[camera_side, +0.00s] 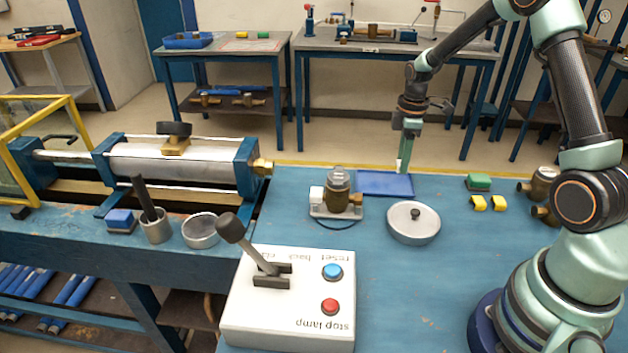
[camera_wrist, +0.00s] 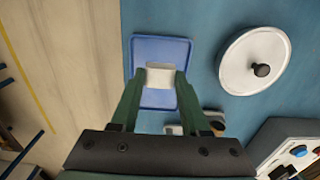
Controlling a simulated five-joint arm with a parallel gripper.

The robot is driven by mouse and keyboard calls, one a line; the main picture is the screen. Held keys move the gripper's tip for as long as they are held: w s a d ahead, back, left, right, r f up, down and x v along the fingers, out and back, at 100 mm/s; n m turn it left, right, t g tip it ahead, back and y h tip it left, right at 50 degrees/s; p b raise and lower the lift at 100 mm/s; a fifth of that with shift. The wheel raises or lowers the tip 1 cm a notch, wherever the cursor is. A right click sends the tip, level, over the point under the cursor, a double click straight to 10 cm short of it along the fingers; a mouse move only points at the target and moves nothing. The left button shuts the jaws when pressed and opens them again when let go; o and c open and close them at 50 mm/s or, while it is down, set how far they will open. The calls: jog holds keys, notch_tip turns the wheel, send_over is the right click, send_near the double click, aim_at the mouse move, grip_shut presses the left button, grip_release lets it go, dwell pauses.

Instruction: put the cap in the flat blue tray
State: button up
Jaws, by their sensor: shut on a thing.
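My gripper (camera_side: 405,158) is shut on a small white piece, which I take to be the cap (camera_wrist: 160,78); only a pale sliver of it shows in the side view (camera_side: 402,166). The flat blue tray (camera_side: 385,184) lies on the blue bench. In the wrist view the cap and fingertips (camera_wrist: 160,82) appear over the tray (camera_wrist: 160,50), overlapping its middle. In the side view the cap is at the tray's far edge, toward its right side. I cannot tell how far above the tray it is.
A round lid with a black knob (camera_side: 413,222) lies just in front of the tray. A brass meter (camera_side: 340,197) stands at its left. Green (camera_side: 478,182) and yellow blocks (camera_side: 478,203) lie to the right. The white control box (camera_side: 290,300) is in front.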

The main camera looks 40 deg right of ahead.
aim_at(398, 185)
jog(key=shift+f, duration=2.4)
jog(key=shift+f, duration=0.15)
jog(key=o, duration=1)
